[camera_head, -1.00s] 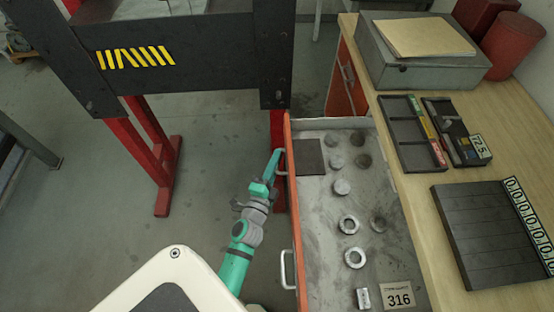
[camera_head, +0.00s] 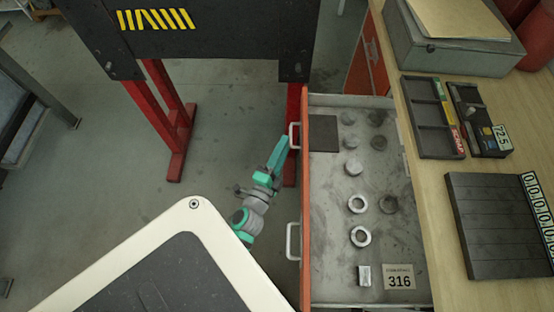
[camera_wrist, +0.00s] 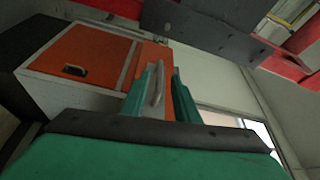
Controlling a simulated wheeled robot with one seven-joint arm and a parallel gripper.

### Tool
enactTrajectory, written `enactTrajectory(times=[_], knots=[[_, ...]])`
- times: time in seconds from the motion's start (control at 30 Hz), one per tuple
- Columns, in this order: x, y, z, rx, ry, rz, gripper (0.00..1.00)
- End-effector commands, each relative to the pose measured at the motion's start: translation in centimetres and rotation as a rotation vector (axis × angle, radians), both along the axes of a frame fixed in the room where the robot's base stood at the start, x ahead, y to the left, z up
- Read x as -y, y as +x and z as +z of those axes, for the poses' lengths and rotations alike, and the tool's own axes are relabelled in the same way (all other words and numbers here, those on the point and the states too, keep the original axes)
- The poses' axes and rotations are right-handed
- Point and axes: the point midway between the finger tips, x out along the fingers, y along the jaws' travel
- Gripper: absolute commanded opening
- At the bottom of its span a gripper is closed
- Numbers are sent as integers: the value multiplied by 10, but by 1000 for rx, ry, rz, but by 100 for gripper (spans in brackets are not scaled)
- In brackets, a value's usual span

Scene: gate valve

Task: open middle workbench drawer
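A drawer with an orange front (camera_head: 306,200) stands pulled far out of the workbench (camera_head: 420,190) in the head view. Its grey inside is visible from above. Two pale handles are on its front, a far handle (camera_head: 292,136) and a near handle (camera_head: 290,242). My gripper (camera_head: 284,142) is at the far handle. In the wrist view the two teal fingers of my gripper (camera_wrist: 166,82) stand apart, with a pale handle (camera_wrist: 156,88) between them, close to the left finger. A gap shows toward the right finger. Contact cannot be told.
Several rings and discs and a 316 plate (camera_head: 399,279) lie in the drawer. A dark frame with red legs (camera_head: 178,150) stands left of the drawer, one leg close behind my gripper. Trays and a grey box (camera_head: 445,45) are on the benchtop.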

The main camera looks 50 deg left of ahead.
Motion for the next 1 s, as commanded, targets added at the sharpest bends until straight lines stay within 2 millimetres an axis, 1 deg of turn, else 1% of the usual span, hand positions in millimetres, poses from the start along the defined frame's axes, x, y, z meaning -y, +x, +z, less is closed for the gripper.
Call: enactTrajectory(times=[0.03,0.2,0.4,0.53,1.0], knots=[[2,-9,-1,-3,0,4,28],[11,-29,-3,-2,0,4,28],[19,-42,-3,0,0,1,28],[21,-45,-3,0,0,0,28],[21,-45,-3,1,0,0,28]])
